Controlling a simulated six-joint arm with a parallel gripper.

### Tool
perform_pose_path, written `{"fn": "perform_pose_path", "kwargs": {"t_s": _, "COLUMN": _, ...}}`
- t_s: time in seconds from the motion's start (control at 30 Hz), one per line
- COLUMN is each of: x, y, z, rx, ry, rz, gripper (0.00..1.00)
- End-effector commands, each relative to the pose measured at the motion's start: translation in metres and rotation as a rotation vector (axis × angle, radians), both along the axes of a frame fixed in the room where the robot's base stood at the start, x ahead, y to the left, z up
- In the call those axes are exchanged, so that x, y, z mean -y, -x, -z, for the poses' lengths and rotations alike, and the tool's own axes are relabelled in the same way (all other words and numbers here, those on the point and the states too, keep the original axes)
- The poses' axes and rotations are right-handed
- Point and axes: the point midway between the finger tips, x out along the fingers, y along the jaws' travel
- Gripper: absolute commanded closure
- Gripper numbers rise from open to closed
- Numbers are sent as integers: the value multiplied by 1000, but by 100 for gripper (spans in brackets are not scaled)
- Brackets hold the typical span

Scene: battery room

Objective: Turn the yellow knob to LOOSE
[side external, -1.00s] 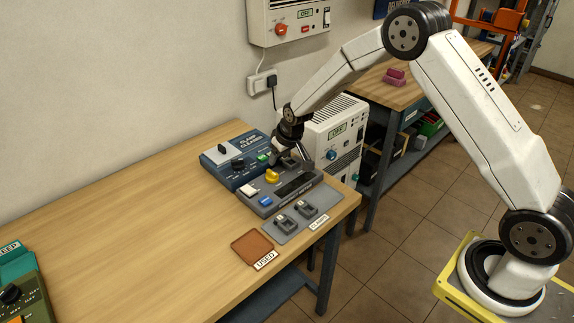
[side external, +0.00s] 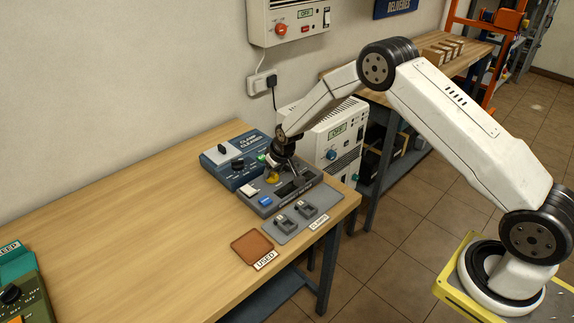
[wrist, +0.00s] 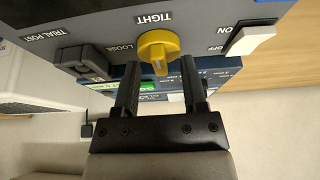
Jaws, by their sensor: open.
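The yellow knob (wrist: 158,50) is on the grey control unit (side external: 312,188) on the wooden bench. In the wrist view its ridge runs up and down, in line with the TIGHT label (wrist: 154,18), while the LOOSE label (wrist: 118,48) is to its left. My gripper (wrist: 160,66) is open, with one finger on each side of the knob's lower part. I cannot tell whether the fingers touch it. In the side view my gripper (side external: 276,168) is over the knob (side external: 271,178) and partly hides it.
A dark grey clamp (wrist: 82,62) is by the TRIAL POST label, close to the left finger. A white ON/OFF switch (wrist: 253,39) is to the right. A blue button (side external: 265,200), the blue clamp cleaner (side external: 232,150), grey clamps on a mat (side external: 283,235) and a brown USED tray (side external: 248,251) are nearby.

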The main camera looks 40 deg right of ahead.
Motion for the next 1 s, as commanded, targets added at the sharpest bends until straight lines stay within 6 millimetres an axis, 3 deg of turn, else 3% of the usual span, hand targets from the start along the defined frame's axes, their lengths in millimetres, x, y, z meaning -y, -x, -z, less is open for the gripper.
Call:
{"fn": "perform_pose_path", "kwargs": {"t_s": 0.3, "x": 0, "y": -1, "z": 1, "rx": 0, "ry": 0, "rz": 0, "gripper": 46}}
{"fn": "perform_pose_path", "kwargs": {"t_s": 0.5, "x": 0, "y": -1, "z": 1, "rx": 0, "ry": 0, "rz": 0, "gripper": 100}}
{"fn": "perform_pose_path", "kwargs": {"t_s": 1.0, "x": 0, "y": -1, "z": 1, "rx": 0, "ry": 0, "rz": -23, "gripper": 100}}
